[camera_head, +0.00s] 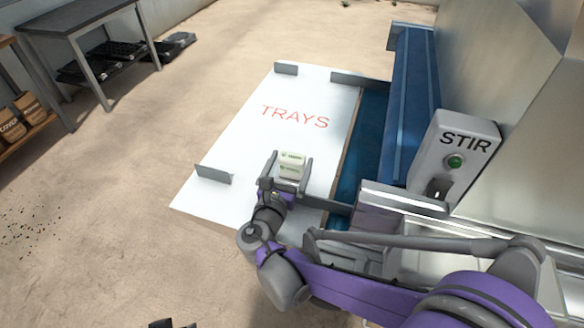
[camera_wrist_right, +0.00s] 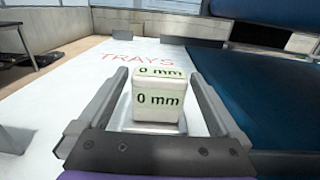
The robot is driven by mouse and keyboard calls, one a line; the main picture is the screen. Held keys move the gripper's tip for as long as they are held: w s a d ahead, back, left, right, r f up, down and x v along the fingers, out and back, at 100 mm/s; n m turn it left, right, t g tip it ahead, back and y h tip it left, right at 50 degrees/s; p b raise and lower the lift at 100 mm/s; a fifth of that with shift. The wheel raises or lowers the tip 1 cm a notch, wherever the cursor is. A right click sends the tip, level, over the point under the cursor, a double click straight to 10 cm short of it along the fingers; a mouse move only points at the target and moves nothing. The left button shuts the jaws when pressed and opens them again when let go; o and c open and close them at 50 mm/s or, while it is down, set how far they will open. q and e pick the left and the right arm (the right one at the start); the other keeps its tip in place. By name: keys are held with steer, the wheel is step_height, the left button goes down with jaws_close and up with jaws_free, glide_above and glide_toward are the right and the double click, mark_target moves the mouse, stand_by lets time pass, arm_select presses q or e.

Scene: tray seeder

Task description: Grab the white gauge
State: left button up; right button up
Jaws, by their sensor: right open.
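The white gauge (camera_head: 291,166) is a small pale block on the white board marked TRAYS. In the right wrist view the gauge (camera_wrist_right: 158,103) carries "0 mm" on its top and on its near face. My right gripper (camera_head: 290,163) is open, with one finger on each side of the gauge. In the right wrist view a gap shows between the gauge and each finger of the right gripper (camera_wrist_right: 158,85). The gauge stands upright. My left gripper cannot be made out; only a small dark part shows at the bottom edge of the head view.
The white board (camera_head: 240,130) has grey brackets (camera_head: 213,174) at its edges. A blue machine channel (camera_head: 408,95) and a grey STIR box (camera_head: 455,155) with a green button stand to the right. A dark table (camera_head: 75,18) is at the upper left. Open floor lies left.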

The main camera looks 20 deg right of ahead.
steer(key=c, duration=1.4)
steer(key=shift+o, duration=0.2)
